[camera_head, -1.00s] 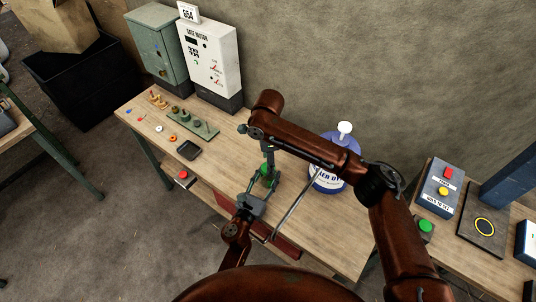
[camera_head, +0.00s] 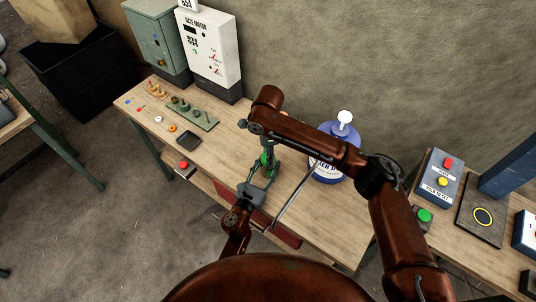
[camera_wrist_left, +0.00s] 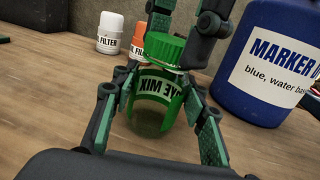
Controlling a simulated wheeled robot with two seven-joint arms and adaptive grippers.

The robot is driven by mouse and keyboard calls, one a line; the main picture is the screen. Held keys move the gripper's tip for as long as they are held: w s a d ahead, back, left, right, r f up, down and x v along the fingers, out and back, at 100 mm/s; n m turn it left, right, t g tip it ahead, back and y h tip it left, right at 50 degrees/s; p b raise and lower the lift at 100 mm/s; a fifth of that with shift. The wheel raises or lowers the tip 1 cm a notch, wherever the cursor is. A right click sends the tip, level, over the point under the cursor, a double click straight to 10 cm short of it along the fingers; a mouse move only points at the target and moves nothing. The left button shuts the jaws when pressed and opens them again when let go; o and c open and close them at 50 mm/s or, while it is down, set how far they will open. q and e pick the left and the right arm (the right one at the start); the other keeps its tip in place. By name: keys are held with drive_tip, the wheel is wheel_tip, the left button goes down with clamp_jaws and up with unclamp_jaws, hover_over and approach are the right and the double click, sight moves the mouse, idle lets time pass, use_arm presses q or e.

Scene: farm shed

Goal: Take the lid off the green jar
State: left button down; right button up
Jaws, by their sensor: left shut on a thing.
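The green jar (camera_wrist_left: 158,112) stands upright on the bench with a curved label, and it also shows small in the head view (camera_head: 263,171). My left gripper (camera_wrist_left: 158,118) is shut around the jar's body, one finger on each side. The ribbed green lid (camera_wrist_left: 165,48) sits directly above the jar's body. My right gripper (camera_wrist_left: 175,45) comes down from above, with a finger on each side of the lid. In the head view my left gripper (camera_head: 259,180) reaches in low and my right gripper (camera_head: 267,155) is above it. Whether lid and jar are apart is unclear.
A large blue marker container (camera_wrist_left: 268,75) with a white cap stands close on the right. Two small filter bottles (camera_wrist_left: 110,35) stand behind the jar. A black tray (camera_head: 188,141) and a green rack (camera_head: 193,116) lie at the bench's left. The wooden bench (camera_head: 225,150) between is clear.

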drive_tip(key=c, duration=0.3)
drive_tip(key=n, duration=0.3)
drive_tip(key=shift+n, duration=0.4)
drive_tip(key=n, duration=0.3)
drive_tip(key=shift+n, duration=0.3)
drive_tip(key=n, duration=0.7)
drive_tip(key=shift+w+n, duration=0.1)
drive_tip(key=shift+n, duration=0.3)
drive_tip(key=n, duration=0.3)
drive_tip(key=shift+n, duration=0.4)
drive_tip(key=n, duration=0.3)
drive_tip(key=shift+r+n, duration=0.1)
drive_tip(key=shift+n, duration=0.3)
drive_tip(key=n, duration=0.9)
drive_tip(key=shift+n, duration=0.4)
drive_tip(key=n, duration=0.3)
drive_tip(key=shift+n, duration=0.4)
drive_tip(key=n, duration=0.5)
drive_tip(key=shift+r+n, duration=0.1)
drive_tip(key=shift+n, duration=0.3)
drive_tip(key=n, duration=0.5)
drive_tip(key=shift+n, duration=0.4)
drive_tip(key=n, duration=0.6)
